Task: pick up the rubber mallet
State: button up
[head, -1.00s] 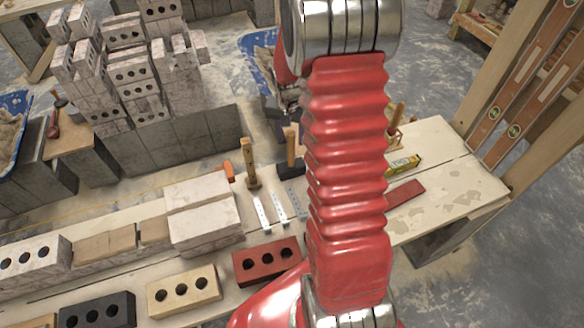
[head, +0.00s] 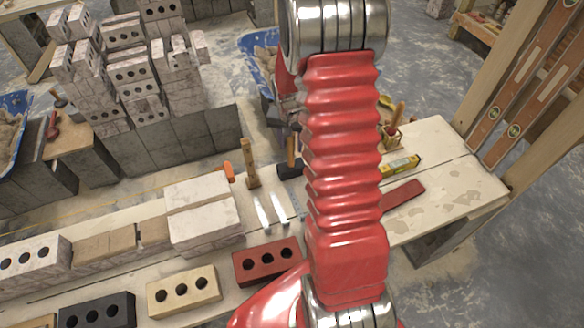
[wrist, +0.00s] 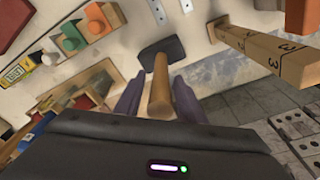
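The rubber mallet has a dark block head (wrist: 162,52) and a wooden handle. In the wrist view its handle (wrist: 161,88) points up toward my camera, between the two fingers. In the head view the mallet (head: 291,168) stands on the bench just left of my red arm, partly covered by it. My gripper (wrist: 157,97) is open, with one dark finger on each side of the handle and a gap showing on both sides. In the head view my gripper is mostly hidden behind my arm.
A wooden post-like tool (head: 250,165) stands close left of the mallet. Two metal strips (head: 271,212) and a red brick with holes (head: 268,261) lie nearer. A yellow level (head: 401,165) and a red bar (head: 404,196) lie to the right.

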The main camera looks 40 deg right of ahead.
grip_shut()
dwell(0.4)
notch_tip(320, 180, up, 10)
jog(key=shift+r, duration=0.1)
dwell(0.5)
dwell(0.3)
jog(key=shift+c, duration=2.2)
grip_release()
grip_shut()
jog(key=shift+s, duration=0.1)
